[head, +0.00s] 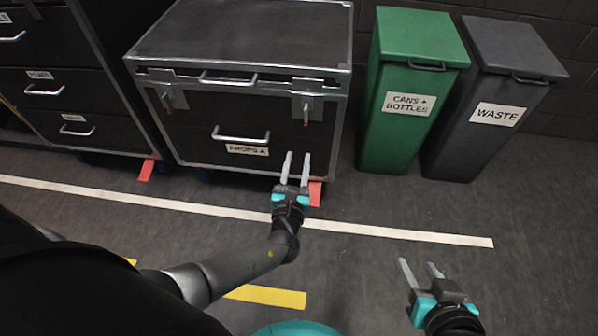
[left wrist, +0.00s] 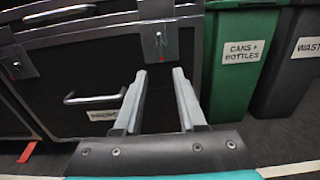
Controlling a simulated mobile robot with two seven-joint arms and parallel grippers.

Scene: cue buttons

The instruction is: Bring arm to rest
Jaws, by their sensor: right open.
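My left gripper (head: 296,170) reaches forward in the head view, in front of the black props case (head: 190,140). Its two grey fingers are apart with nothing between them. The left wrist view shows the same open fingers (left wrist: 160,95) with the case front behind them. A gap between the fingertips and the case cannot be judged for certain. My right gripper (head: 420,270) is at the lower right of the head view, over bare floor. Its fingers are apart and empty.
A green cans and bottles bin (head: 405,130) and a dark waste bin (head: 480,135) stand right of the case. A black drawer cabinet (head: 60,90) stands at the left. White tape (head: 400,233) crosses the floor. Floor around my right gripper is clear.

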